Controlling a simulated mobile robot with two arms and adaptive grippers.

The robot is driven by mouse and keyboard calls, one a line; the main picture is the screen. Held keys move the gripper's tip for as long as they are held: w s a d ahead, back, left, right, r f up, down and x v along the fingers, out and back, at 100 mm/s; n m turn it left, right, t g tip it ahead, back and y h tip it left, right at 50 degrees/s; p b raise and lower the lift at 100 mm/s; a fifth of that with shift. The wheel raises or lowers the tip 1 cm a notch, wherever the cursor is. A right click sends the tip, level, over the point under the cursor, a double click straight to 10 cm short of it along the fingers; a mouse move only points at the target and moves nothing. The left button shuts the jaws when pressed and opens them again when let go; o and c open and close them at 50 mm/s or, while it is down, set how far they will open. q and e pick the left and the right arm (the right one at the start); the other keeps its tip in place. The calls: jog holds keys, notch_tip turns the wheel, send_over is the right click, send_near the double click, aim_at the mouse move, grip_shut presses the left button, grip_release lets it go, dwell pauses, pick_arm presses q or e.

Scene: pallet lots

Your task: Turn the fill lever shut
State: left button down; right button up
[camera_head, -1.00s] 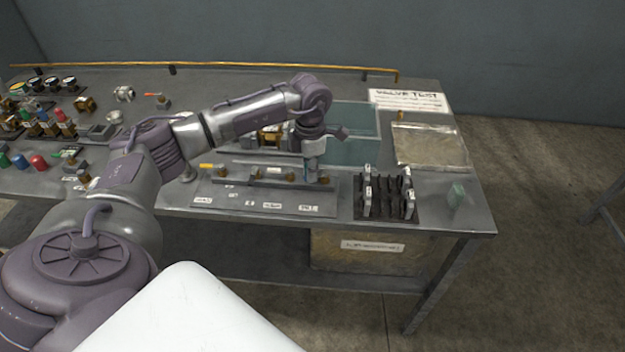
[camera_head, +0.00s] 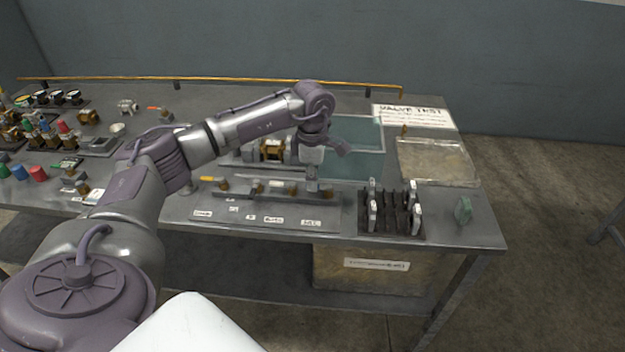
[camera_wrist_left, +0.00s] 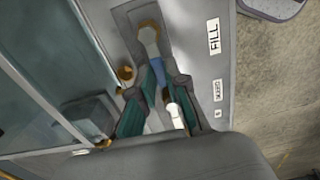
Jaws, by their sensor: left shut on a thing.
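The fill lever (camera_wrist_left: 157,68) is a blue handle on a brass valve (camera_wrist_left: 149,34) beside the "FILL" label (camera_wrist_left: 213,36) in the left wrist view. In the head view, this valve stands at the right end of the valve panel (camera_head: 232,217), mostly hidden under my left gripper (camera_head: 313,182). The gripper points down over it, its two teal-padded fingers (camera_wrist_left: 158,88) shut on the blue lever. A white lever (camera_wrist_left: 176,108) lies along the same row, farther from the fill valve. My right gripper is not in view.
A rack (camera_head: 392,222) with several upright grey pieces stands right of the panel. A green piece (camera_head: 463,211) stands near the table's right end. A clear-covered tray (camera_head: 437,162) and a "VALVE TEST" sheet (camera_head: 412,116) lie behind. Valves and coloured parts crowd the left.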

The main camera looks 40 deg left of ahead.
pick_arm(q)
jog(key=shift+r, duration=0.1)
jog(key=c, duration=1.2)
grip_release()
jog(key=shift+r, duration=3.95)
